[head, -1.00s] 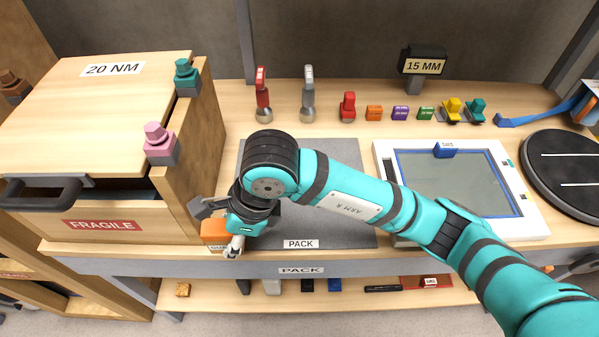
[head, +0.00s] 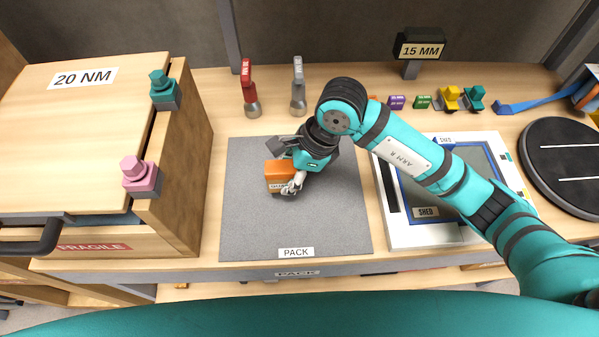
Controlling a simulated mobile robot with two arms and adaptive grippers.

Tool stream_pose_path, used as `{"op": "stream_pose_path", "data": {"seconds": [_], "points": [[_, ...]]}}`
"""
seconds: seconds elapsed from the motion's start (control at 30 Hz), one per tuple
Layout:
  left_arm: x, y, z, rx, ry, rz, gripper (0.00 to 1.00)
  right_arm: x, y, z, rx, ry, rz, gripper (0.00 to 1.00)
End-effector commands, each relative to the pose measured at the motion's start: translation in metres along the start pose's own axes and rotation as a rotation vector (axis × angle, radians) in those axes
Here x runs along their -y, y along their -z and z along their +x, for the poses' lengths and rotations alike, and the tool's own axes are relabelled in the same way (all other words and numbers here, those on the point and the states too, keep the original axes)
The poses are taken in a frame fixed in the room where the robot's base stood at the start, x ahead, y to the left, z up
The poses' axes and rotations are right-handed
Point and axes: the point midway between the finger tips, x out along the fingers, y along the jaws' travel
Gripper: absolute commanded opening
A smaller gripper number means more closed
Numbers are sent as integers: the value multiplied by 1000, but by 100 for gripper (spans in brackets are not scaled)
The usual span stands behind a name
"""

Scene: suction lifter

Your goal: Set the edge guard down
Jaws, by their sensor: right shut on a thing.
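The edge guard is an orange block (head: 279,172) with a small label that is partly readable. My right gripper (head: 290,176) is shut on it over the middle of the grey mat marked PACK (head: 245,222). I cannot tell whether the block touches the mat or hangs a little above it. The gripper's dark and teal body hides its right side. My left gripper is not in view; a teal part of my own body fills the bottom edge.
A wooden crate (head: 190,190) marked 20 NM with pink (head: 140,178) and teal (head: 164,90) clamps stands left. Red (head: 250,90) and grey (head: 298,88) tools stand behind the mat. A white-framed panel (head: 402,232) lies right of it. The mat around the block is clear.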

Motion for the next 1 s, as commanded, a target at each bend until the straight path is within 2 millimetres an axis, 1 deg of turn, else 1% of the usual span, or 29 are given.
{"op": "stream_pose_path", "data": {"seconds": [0.03,0.1,0.2,0.3,0.53,0.73,0.9,0.93,1.0], "points": [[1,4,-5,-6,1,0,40,5,8,-4,-1,-1,5,4],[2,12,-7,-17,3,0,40,9,15,-6,-1,-1,2,4],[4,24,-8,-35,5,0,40,13,21,-6,0,-1,1,4],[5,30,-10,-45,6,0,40,13,23,-2,1,-3,0,4],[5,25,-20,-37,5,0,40,12,34,24,1,-4,2,4],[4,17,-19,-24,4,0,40,13,34,27,1,0,-1,4],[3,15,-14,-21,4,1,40,13,36,31,1,0,-1,4],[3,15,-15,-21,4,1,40,13,36,29,1,0,-1,34],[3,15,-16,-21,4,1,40,13,35,29,1,0,-1,44]]}}
